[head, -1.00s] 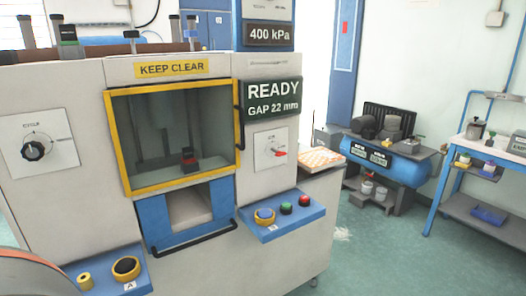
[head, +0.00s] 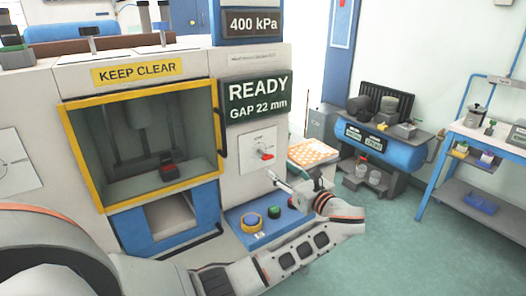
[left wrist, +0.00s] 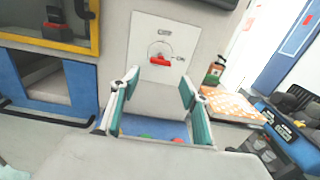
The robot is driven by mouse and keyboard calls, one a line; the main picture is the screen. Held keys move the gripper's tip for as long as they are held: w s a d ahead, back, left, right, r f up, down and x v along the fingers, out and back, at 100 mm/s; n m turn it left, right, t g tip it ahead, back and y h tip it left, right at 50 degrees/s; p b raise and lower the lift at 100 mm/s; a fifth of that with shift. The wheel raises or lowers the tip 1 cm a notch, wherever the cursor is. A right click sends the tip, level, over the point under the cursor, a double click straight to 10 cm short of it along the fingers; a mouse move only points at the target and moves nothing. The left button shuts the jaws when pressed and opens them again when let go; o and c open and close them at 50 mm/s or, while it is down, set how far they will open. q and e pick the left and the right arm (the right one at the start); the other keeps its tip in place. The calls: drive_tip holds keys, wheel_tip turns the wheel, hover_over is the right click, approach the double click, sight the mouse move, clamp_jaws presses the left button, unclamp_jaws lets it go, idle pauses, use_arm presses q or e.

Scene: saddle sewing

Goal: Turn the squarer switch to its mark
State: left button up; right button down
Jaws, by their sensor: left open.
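The switch (head: 266,154) has a red handle on a white plate, on the machine's front below the READY display. In the left wrist view the red handle (left wrist: 160,61) lies nearly level, with small labels above and to its right that I cannot read surely. My left gripper (head: 293,181) is open and empty, in front of and below the switch plate in the head view. In the left wrist view its fingers (left wrist: 160,88) stand apart, with the handle beyond and between them, not touched. My right gripper is not in view.
A blue button panel (head: 240,222) juts out below the switch, partly behind my left arm. A yellow-framed window (head: 215,130) is to the left. A side table with an orange-patterned top (head: 312,153) and a blue compressor (head: 385,150) stand right. The floor at right is clear.

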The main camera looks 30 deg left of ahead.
sight(270, 158)
use_arm(q)
drive_tip(key=x, duration=0.3)
drive_tip(key=r+p+x, duration=0.1)
drive_tip(key=x, duration=0.2)
drive_tip(key=shift+a+r, duration=0.15)
drive_tip(key=shift+x, duration=0.75)
drive_tip(key=c, duration=1.1)
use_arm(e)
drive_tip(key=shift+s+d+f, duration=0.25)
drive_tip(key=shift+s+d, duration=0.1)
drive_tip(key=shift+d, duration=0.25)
